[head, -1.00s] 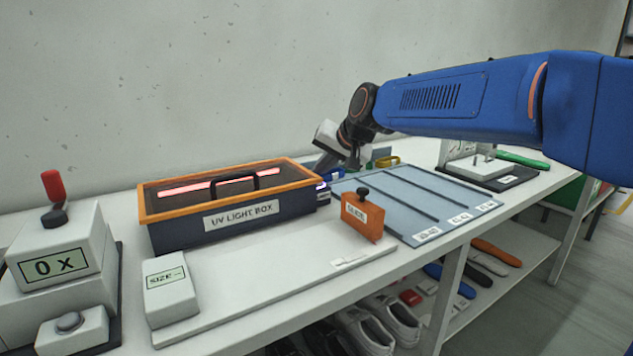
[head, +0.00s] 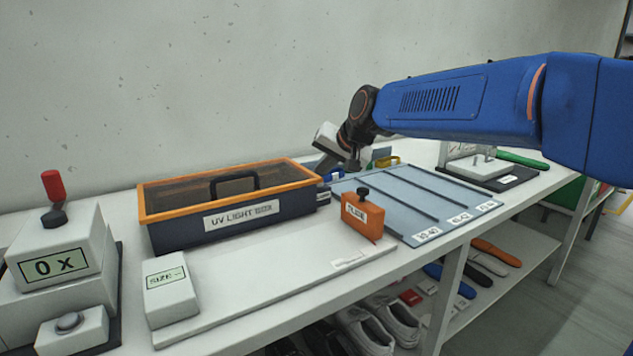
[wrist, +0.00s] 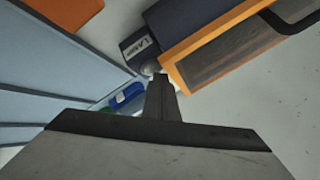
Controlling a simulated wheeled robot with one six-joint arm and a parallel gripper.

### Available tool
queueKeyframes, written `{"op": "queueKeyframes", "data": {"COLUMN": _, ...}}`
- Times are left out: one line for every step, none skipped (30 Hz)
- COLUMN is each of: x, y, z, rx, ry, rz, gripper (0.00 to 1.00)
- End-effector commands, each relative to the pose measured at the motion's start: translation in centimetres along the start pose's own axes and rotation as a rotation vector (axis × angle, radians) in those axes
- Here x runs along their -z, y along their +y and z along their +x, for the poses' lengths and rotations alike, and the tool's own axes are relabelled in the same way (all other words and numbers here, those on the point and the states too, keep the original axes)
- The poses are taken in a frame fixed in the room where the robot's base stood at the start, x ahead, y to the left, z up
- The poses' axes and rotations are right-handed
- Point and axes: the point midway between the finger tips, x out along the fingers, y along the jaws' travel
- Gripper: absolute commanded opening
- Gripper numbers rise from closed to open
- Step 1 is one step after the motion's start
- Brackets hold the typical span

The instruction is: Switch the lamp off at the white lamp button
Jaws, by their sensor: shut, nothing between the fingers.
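The UV light box (head: 240,211), dark with an orange rim, stands on the bench against the wall. No glow shows through its window. A small dark lamp button housing (wrist: 139,47) with a partly hidden label sits at its end, and it also shows in the head view (head: 323,196). The white lamp button (wrist: 148,67) shows in the wrist view right by my fingertips. My gripper (wrist: 160,82) is shut and empty, pointing down at the button; I cannot tell whether it touches.
An orange block (head: 362,215) with a black knob stands in front of the box. A blue-grey sectioned tray (head: 400,192) lies to the right. Blue and green items (wrist: 125,97) lie close to my fingers.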

Motion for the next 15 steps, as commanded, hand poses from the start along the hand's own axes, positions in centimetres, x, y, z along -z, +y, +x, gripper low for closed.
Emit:
{"op": "queueKeyframes", "data": {"x": 0.1, "y": -0.1, "z": -0.14, "rx": 0.0, "ry": 0.0, "rz": 0.0, "gripper": 0.0}}
{"op": "queueKeyframes", "data": {"x": 0.14, "y": -0.14, "z": -0.2, "rx": 0.0, "ry": 0.0, "rz": 0.0, "gripper": 0.0}}
{"op": "queueKeyframes", "data": {"x": 0.19, "y": -0.19, "z": -0.27, "rx": 0.0, "ry": 0.0, "rz": 0.0, "gripper": 0.0}}
{"op": "queueKeyframes", "data": {"x": 0.21, "y": -0.21, "z": -0.3, "rx": 0.0, "ry": 0.0, "rz": 0.0, "gripper": 0.0}}
{"op": "queueKeyframes", "data": {"x": 0.22, "y": -0.22, "z": -0.31, "rx": 0.0, "ry": 0.0, "rz": 0.0, "gripper": 0.0}}
{"op": "queueKeyframes", "data": {"x": 0.22, "y": -0.22, "z": -0.31, "rx": 0.0, "ry": 0.0, "rz": 0.0, "gripper": 0.0}}
{"op": "queueKeyframes", "data": {"x": 0.22, "y": -0.22, "z": -0.31, "rx": 0.0, "ry": 0.0, "rz": 0.0, "gripper": 0.0}}
{"op": "queueKeyframes", "data": {"x": 0.22, "y": -0.22, "z": -0.31, "rx": 0.0, "ry": 0.0, "rz": 0.0, "gripper": 0.0}}
{"op": "queueKeyframes", "data": {"x": 0.22, "y": -0.22, "z": -0.31, "rx": 0.0, "ry": 0.0, "rz": 0.0, "gripper": 0.0}}
{"op": "queueKeyframes", "data": {"x": 0.22, "y": -0.22, "z": -0.31, "rx": 0.0, "ry": 0.0, "rz": 0.0, "gripper": 0.0}}
{"op": "queueKeyframes", "data": {"x": 0.23, "y": -0.23, "z": -0.33, "rx": 0.0, "ry": 0.0, "rz": 0.0, "gripper": 0.0}}
{"op": "queueKeyframes", "data": {"x": 0.28, "y": -0.28, "z": -0.38, "rx": 0.0, "ry": 0.001, "rz": 0.0, "gripper": 0.0}}
{"op": "queueKeyframes", "data": {"x": 0.34, "y": -0.34, "z": -0.46, "rx": 0.001, "ry": 0.001, "rz": 0.0, "gripper": 0.0}}
{"op": "queueKeyframes", "data": {"x": 0.43, "y": -0.43, "z": -0.57, "rx": 0.001, "ry": 0.001, "rz": 0.0, "gripper": 0.0}}
{"op": "queueKeyframes", "data": {"x": 0.59, "y": -0.58, "z": -0.77, "rx": 0.001, "ry": 0.002, "rz": 0.0, "gripper": 0.0}}
